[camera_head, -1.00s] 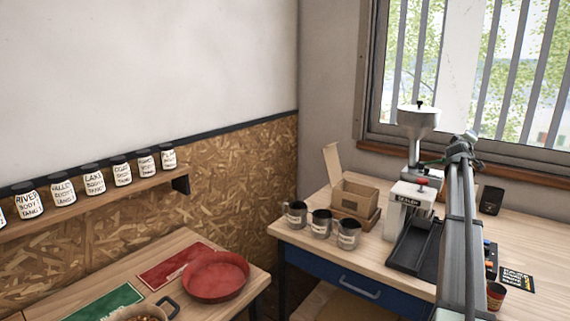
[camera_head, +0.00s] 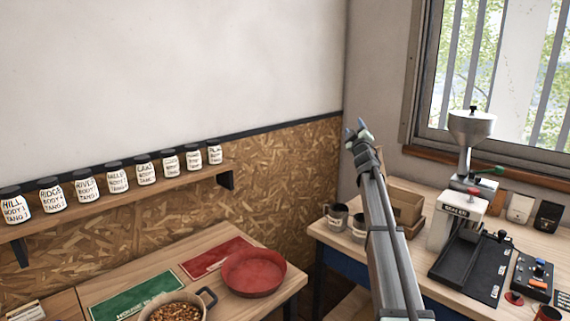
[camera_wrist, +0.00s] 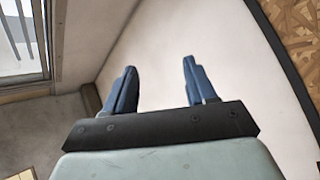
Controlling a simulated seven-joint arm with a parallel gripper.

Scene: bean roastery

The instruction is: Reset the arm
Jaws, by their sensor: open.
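My gripper (camera_head: 357,130) is raised in front of the wall corner in the head view, at the end of my extended grey arm. In the wrist view its two blue fingers (camera_wrist: 160,88) stand wide apart with nothing between them. Only bare wall shows beyond the fingertips. The gripper touches nothing that I can see. My arm hides part of the right-hand table and some of what stands on it.
A shelf (camera_head: 130,196) with several labelled jars runs along the left wall. Below are a red pan (camera_head: 254,273) and a pot of beans (camera_head: 176,312). Metal cups (camera_head: 337,217), a cardboard box (camera_head: 405,205) and a sealer (camera_head: 455,218) stand on the right table.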

